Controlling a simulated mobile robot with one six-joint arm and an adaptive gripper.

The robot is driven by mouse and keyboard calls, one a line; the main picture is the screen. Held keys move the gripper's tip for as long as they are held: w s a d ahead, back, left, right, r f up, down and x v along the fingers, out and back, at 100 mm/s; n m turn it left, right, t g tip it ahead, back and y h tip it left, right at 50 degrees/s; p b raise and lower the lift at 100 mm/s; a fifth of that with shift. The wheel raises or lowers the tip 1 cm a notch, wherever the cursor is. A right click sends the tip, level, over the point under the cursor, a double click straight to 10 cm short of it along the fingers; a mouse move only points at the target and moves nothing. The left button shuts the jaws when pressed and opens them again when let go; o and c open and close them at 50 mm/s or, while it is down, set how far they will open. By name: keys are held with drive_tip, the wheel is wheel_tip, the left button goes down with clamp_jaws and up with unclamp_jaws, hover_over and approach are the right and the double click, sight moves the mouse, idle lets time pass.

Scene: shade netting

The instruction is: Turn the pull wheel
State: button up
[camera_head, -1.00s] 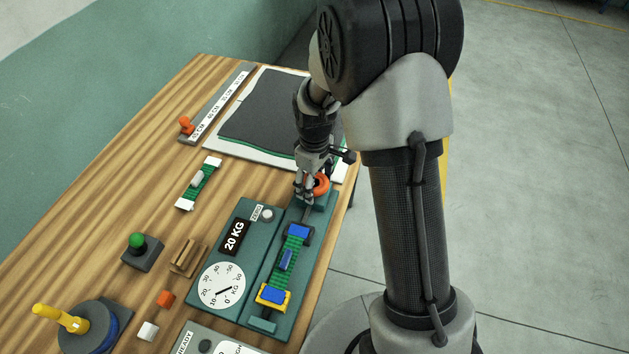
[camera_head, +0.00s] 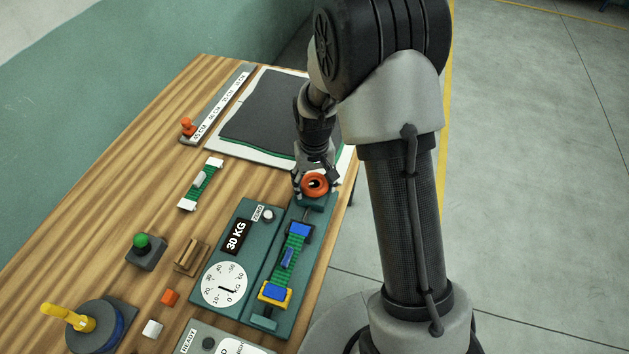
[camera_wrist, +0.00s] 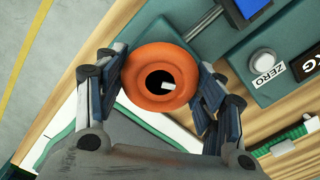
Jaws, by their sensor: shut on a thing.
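The orange pull wheel (camera_head: 315,184) sits at the far end of the green tester (camera_head: 287,300). In the wrist view the wheel (camera_wrist: 160,77) is a round ring with a dark centre hole and a small pale mark in it. My gripper (camera_head: 316,188) is shut on the wheel, with one finger on each side of it; it also shows in the wrist view (camera_wrist: 158,88). A green netting strip (camera_head: 292,254) is held between two blue clamps on the tester. The black display (camera_head: 237,237) reads 30 KG. The round dial (camera_head: 224,284) has a dark needle.
The white-edged board with dark netting (camera_head: 275,110) lies behind the wheel. The floor is at the right.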

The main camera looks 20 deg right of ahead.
sight(315, 183)
drive_tip(key=shift+m, duration=0.7)
drive_tip(key=o, duration=1.1)
drive_tip(key=shift+c, duration=0.2)
wheel_tip(315, 183, up, 12)
idle(1.2)
